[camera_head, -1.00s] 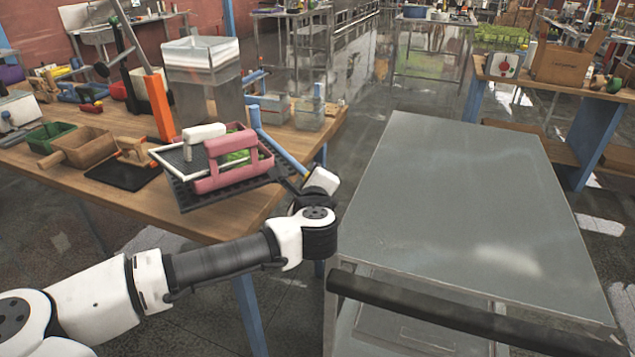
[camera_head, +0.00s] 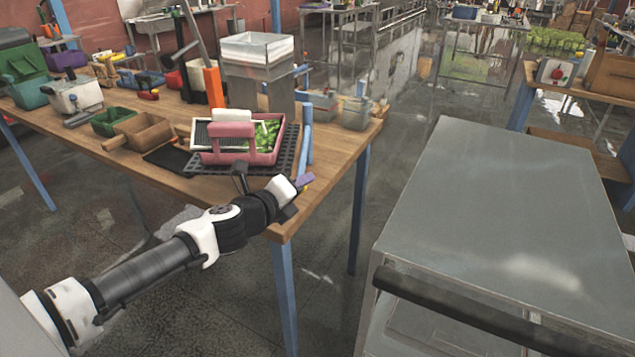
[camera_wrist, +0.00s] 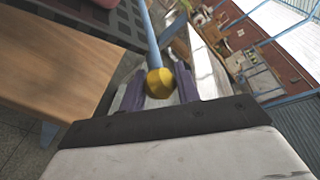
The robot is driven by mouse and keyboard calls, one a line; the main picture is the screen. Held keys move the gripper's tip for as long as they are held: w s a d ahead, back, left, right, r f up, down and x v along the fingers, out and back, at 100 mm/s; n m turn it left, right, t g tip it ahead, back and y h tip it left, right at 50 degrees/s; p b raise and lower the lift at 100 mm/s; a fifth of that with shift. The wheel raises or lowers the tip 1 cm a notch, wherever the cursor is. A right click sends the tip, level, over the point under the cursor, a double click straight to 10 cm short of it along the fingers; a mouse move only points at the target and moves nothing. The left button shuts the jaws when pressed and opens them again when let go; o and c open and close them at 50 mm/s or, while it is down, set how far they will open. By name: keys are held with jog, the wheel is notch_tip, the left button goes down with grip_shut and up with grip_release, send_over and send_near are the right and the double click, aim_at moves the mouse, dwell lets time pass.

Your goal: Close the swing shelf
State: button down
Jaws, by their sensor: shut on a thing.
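The swing shelf (camera_head: 287,158) is a black perforated plate by the front right corner of the wooden table. A light blue bar (camera_head: 306,137) runs along its right side. In the wrist view the bar (camera_wrist: 149,38) ends in a yellow knob (camera_wrist: 160,83). My gripper (camera_head: 303,181) is at the near end of this bar. The wrist view shows the gripper (camera_wrist: 161,90) with its purple finger pads on both sides of the knob, shut on it. A pink-handled tray (camera_head: 228,158) with green contents and a pale-framed screen rests on the shelf.
The wooden table (camera_head: 205,190) also holds a metal hopper (camera_head: 258,75), an orange post (camera_head: 214,88), a wooden scoop box (camera_head: 143,131) and green bins (camera_head: 110,121). A grey cart (camera_head: 500,220) stands at the right. Floor shows between table and cart.

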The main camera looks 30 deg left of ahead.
jog(key=shift+s+a+f+m+g+h+b, duration=0.1)
jog(key=shift+s+a+m+g+h+b, duration=0.35)
jog(key=shift+a+m+h, duration=1.1)
jog(key=shift+s+a+r+m+g+h+b, duration=0.1)
jog(key=shift+s+a+m+g+h+b, duration=0.4)
jog(key=shift+a, duration=2.2)
jog(key=shift+s+a+f+m+t+h+b, duration=0.2)
jog(key=shift+s+a+m+h, duration=0.45)
jog(key=shift+a+h, duration=1.1)
jog(key=shift+s+a+r+g+y, duration=0.1)
jog(key=shift+a+r+g+y, duration=0.1)
jog(key=shift+a+g+y, duration=0.15)
jog(key=shift+a, duration=0.15)
jog(key=c, duration=1.4)
grip_release()
jog(key=o, duration=0.4)
jog(key=shift+a, duration=0.15)
jog(key=shift+c, duration=0.2)
